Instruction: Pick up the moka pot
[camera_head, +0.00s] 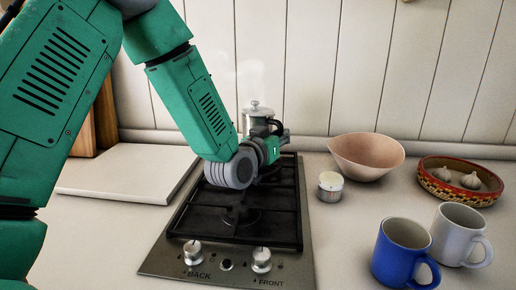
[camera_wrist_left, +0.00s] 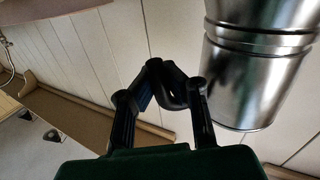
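The silver moka pot (camera_head: 258,117) stands at the back of the black stove, with its lid and knob showing. My left gripper (camera_head: 270,142) is right in front of it and hides its lower part. In the left wrist view the shiny moka pot (camera_wrist_left: 255,70) fills the upper right, just right of the fingers. The black fingers of my left gripper (camera_wrist_left: 168,85) come close together at their tips. The parts there are dark and overlap, so I cannot tell whether the pot's handle is between them. My right gripper is not in view.
The stove (camera_head: 295,222) has black grates and two front knobs. A white board (camera_head: 125,172) lies left of it. A small white-topped jar (camera_head: 330,187), a pink bowl (camera_head: 366,155), a patterned basket with garlic (camera_head: 437,190), a blue mug (camera_head: 400,255) and a white mug (camera_head: 455,238) stand right.

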